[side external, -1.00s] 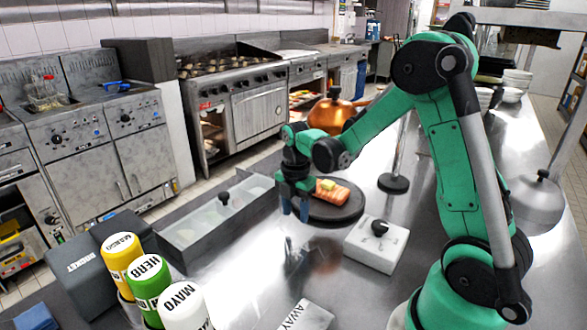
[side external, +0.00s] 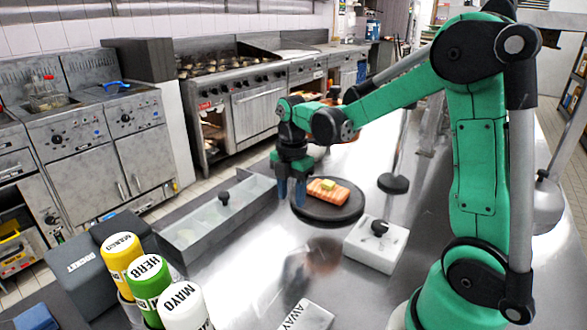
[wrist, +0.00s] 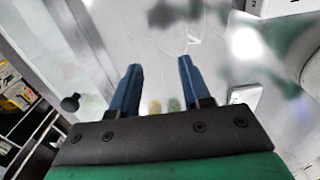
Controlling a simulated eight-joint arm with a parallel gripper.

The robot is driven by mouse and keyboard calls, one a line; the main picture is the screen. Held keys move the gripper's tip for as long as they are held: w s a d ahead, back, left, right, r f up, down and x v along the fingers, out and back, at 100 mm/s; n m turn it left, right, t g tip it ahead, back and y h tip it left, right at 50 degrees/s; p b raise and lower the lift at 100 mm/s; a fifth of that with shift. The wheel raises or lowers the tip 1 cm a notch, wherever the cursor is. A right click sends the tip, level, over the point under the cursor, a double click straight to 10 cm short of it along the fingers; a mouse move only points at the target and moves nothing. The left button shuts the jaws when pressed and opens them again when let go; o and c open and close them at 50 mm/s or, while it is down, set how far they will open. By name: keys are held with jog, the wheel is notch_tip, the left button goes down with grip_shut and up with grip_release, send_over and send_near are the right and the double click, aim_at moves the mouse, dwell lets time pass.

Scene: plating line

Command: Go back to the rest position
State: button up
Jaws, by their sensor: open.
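My gripper (side external: 291,190) is open and empty, with its two blue fingers pointing down. In the side view it hangs at the left edge of a dark round plate (side external: 345,213), and I cannot tell its exact height. On the plate lies an orange salmon-like piece (side external: 328,192) with a small yellow-green piece (side external: 328,184) on top. In the wrist view the open fingers of my gripper (wrist: 157,80) show nothing between them but the steel counter.
A long metal bin (side external: 215,222) with a black-knobbed lid is left of the gripper. A white box (side external: 376,244) with a black knob stands front right. Mango, herb and mayo bottles (side external: 148,280) stand front left. A stand with a black base (side external: 393,183) is behind the plate.

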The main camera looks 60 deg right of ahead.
jog(key=s+a+r+m+t, duration=0.2)
jog(key=a+m, duration=0.3)
jog(key=m, duration=0.3)
jog(key=s+a+r+m+t, duration=0.3)
jog(key=a+m+t, duration=0.2)
jog(key=m, duration=0.4)
jog(key=shift+s+r+m, duration=0.15)
jog(key=shift+s+m, duration=0.15)
jog(key=shift+s, duration=0.1)
